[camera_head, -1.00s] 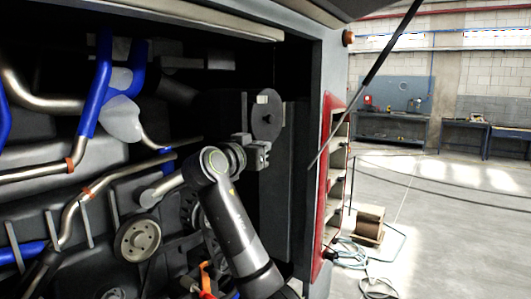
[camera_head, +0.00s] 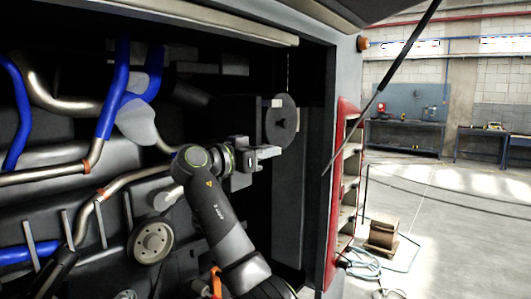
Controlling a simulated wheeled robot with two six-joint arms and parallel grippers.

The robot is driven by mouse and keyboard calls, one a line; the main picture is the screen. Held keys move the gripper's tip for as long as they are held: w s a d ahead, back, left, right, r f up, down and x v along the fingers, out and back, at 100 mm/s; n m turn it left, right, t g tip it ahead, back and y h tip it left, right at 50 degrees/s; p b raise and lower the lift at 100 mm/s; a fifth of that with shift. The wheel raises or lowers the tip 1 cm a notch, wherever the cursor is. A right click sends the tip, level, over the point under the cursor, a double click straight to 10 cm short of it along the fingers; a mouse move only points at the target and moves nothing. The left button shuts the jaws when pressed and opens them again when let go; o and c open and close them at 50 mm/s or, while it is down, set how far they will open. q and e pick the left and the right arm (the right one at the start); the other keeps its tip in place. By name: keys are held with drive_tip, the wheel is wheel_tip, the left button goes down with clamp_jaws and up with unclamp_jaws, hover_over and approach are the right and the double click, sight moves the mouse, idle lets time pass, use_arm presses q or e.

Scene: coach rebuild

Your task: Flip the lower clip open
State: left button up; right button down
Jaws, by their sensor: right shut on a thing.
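A dark box-shaped housing (camera_head: 240,112) with a round grey disc (camera_head: 281,121) on its right end sits at the right of the open engine bay. A small pale clip (camera_head: 277,103) shows at the disc's upper edge. My right gripper (camera_head: 268,153) is just below the disc, its jaws pointing right, at the housing's lower edge. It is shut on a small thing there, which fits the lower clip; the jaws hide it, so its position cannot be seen. My left gripper is not in view.
Blue and metal pipes (camera_head: 115,90) and a round pulley (camera_head: 151,242) fill the bay at left. The bay's right post and a red-edged shelf panel (camera_head: 347,150) stand right of my arm. A dark strut (camera_head: 380,85) slants above. Workshop floor lies beyond.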

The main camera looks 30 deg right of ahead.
drive_tip(key=c, duration=1.5)
unclamp_jaws()
drive_tip(key=b+v, duration=0.5)
drive_tip(key=v, duration=1.2)
drive_tip(key=shift+w+a+b, duration=0.1)
drive_tip(key=shift+a+b, duration=0.15)
drive_tip(key=shift+b, duration=0.15)
drive_tip(key=shift+f, duration=0.1)
